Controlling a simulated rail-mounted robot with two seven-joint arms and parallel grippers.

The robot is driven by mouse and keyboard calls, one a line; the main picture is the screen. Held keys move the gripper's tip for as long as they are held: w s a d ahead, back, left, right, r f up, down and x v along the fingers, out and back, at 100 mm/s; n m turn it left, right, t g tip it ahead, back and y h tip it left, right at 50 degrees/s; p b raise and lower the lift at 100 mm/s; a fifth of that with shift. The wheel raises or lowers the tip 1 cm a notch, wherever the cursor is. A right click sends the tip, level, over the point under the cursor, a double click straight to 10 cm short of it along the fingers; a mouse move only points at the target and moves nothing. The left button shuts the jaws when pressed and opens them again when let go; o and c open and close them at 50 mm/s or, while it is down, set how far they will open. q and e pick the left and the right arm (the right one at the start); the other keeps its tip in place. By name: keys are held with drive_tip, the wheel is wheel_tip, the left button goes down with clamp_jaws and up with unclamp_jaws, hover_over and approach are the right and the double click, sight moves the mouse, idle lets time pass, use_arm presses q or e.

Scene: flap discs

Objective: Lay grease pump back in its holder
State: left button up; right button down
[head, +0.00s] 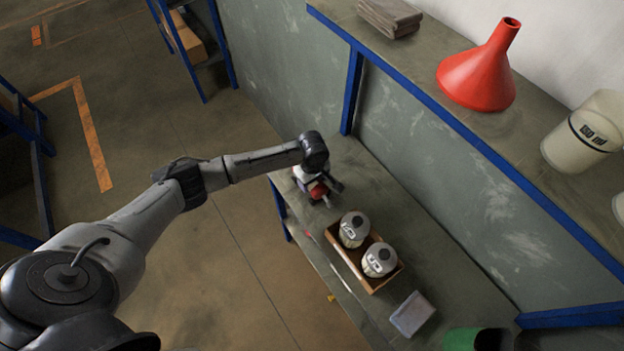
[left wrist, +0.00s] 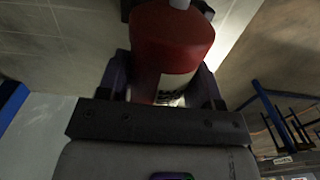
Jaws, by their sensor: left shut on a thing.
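My left arm reaches from the left over the far end of the workbench in the head view. Its gripper (head: 320,187) points down there and is shut on a red, rounded body with a pale label, which I take to be the grease pump (head: 318,192). In the left wrist view the grease pump (left wrist: 172,45) sits between the two dark fingers, with a pale tip at its top. Most of it is hidden by the gripper in the head view. I cannot make out its holder for certain. My right gripper is not in view.
A wooden tray (head: 345,257) with two labelled canisters (head: 379,260) stands on the workbench (head: 450,285), nearer than my gripper. A red funnel (head: 480,75) and a white jug (head: 583,135) stand on the upper shelf.

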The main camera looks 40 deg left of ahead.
use_arm(q)
drive_tip(key=shift+f, duration=0.55)
drive_tip(key=o, duration=1.5)
drive_tip(key=shift+o, duration=0.6)
wheel_tip(320, 180, up, 12)
drive_tip(key=p, duration=0.3)
drive_tip(key=shift+w+r, duration=0.1)
drive_tip(key=shift+w, duration=0.05)
drive_tip(key=shift+a+r, duration=0.1)
drive_tip(key=shift+r, duration=0.75)
